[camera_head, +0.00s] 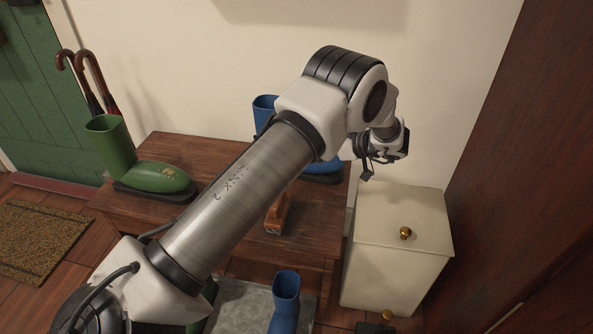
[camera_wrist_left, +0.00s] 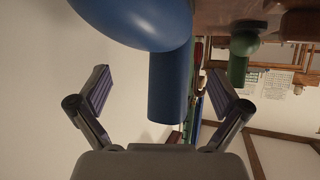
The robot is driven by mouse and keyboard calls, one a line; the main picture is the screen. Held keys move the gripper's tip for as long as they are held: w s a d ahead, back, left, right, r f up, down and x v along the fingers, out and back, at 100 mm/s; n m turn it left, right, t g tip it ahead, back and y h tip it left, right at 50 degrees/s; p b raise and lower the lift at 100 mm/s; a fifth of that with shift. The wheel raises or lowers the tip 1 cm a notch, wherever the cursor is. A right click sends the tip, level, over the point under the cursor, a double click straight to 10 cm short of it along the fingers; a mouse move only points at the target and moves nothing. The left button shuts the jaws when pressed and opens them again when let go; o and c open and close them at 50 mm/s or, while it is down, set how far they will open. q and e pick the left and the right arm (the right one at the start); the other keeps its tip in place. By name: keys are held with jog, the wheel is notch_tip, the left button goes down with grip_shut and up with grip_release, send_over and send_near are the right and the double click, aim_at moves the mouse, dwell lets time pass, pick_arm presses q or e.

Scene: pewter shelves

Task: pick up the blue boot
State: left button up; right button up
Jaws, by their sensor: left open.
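A blue boot stands on the wooden bench, its shaft (camera_head: 264,106) and its toe (camera_head: 324,172) showing on either side of my left arm, which hides its middle. My left gripper (camera_head: 366,164) is past the boot's toe, at the bench's right end and above it, partly hidden by its own wrist. In the left wrist view the boot (camera_wrist_left: 168,85) appears upside down ahead of the open, empty jaws (camera_wrist_left: 158,92), its shaft lined up between the fingers. A second blue boot (camera_head: 285,302) stands on a grey mat on the floor. My right gripper is out of view.
A cream cabinet (camera_head: 395,255) with a brass knob is at right. Umbrellas (camera_head: 88,75) lean by the green door. A wall is behind.

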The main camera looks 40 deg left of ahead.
pick_arm(q)
jog(key=shift+a+f, duration=0.3)
jog(key=shift+f, duration=0.05)
jog(key=b+x, duration=0.3)
jog(key=x, duration=0.3)
jog(key=shift+a+f, duration=0.1)
jog(key=shift+a, duration=0.3)
jog(key=shift+c, duration=0.4)
jog(key=shift+s+d, duration=0.1)
grip_shut()
